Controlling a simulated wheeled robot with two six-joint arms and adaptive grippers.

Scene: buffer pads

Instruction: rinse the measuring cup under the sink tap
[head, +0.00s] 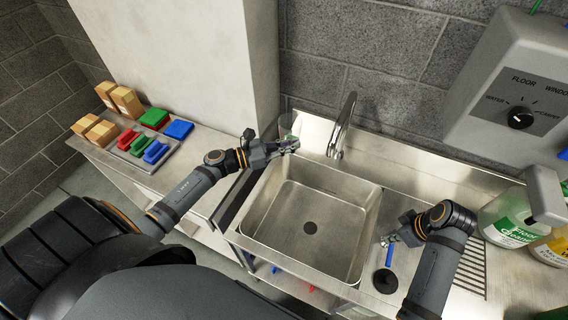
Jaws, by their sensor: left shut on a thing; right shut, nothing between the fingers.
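The measuring cup (287,124) looks like a clear, slightly greenish vessel at the back left corner of the sink (262,203). My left gripper (291,146) is shut on it, and the gripper hides its lower part. The cup is left of the metal tap (342,125), apart from it and not under its spout. No water stream can be made out. The sink basin is empty, with a dark drain in its floor. My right gripper (386,241) is shut and empty over the counter right of the basin.
A blue-handled item on a black disc (386,281) stands just below my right gripper. Green-labelled (508,222) and yellow (552,246) bottles stand at the right. A tray (168,157) of coloured pads and several tan blocks (127,101) are at left. A control box (520,95) hangs on the wall.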

